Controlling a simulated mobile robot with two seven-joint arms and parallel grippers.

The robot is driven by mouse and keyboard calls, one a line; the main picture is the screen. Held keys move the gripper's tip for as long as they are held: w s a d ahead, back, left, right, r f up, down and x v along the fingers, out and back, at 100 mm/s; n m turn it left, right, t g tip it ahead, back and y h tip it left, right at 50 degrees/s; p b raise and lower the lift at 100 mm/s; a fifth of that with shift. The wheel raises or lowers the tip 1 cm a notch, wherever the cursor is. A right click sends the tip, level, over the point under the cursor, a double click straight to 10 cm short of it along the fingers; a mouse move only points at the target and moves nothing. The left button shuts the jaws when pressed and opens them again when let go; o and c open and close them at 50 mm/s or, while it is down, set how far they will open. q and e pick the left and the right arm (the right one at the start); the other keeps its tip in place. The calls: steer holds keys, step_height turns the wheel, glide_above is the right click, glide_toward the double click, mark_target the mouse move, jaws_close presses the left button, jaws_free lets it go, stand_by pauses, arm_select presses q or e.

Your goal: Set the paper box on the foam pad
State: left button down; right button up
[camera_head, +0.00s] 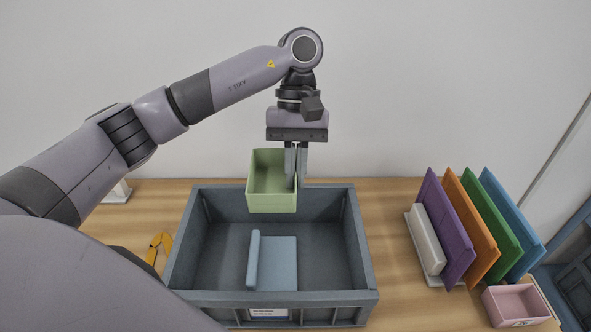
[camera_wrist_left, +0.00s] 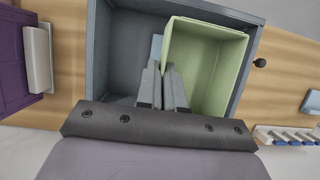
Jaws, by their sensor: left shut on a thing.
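The paper box, a light green open-topped box (camera_head: 265,200), hangs upright over the back part of a grey crate. My left gripper (camera_head: 296,184) points down and is shut on the box's right wall, one finger inside and one outside. In the left wrist view the box (camera_wrist_left: 205,65) lies right of the fingers (camera_wrist_left: 163,88). The foam pad looks to be the light blue pad (camera_head: 278,262) on the crate's floor, with a raised strip along its left side. The box is apart from the pad. My right gripper is not in view.
The grey crate (camera_head: 366,262) has high walls around the pad. Right of it stand purple (camera_head: 443,228), orange, green and blue panels in a rack. A pink box (camera_head: 515,305) lies at the front right, and a yellow-orange tool (camera_head: 155,248) lies left of the crate.

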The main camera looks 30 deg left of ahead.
arm_select(q)
steer(key=shift+a, duration=0.2)
steer(key=shift+f, duration=0.2)
steer(key=b, duration=0.5)
glide_above(293, 267)
steer(key=w, duration=0.2)
step_height(293, 267, down, 8)
steer(key=f+b, duration=0.1)
steer(key=f, duration=0.2)
steer(key=f+b, duration=0.2)
steer(key=f, duration=0.1)
steer(key=f+b, duration=0.2)
steer(key=f, duration=0.1)
steer(key=shift+s+a+f, duration=0.25)
steer(key=shift+a, duration=0.05)
step_height(293, 267, down, 4)
steer(key=b, duration=0.4)
steer(key=shift+f, duration=0.25)
steer(key=shift+b, duration=0.3)
steer(key=shift+f+b, duration=0.8)
steer(key=c, duration=1.2)
jaws_free()
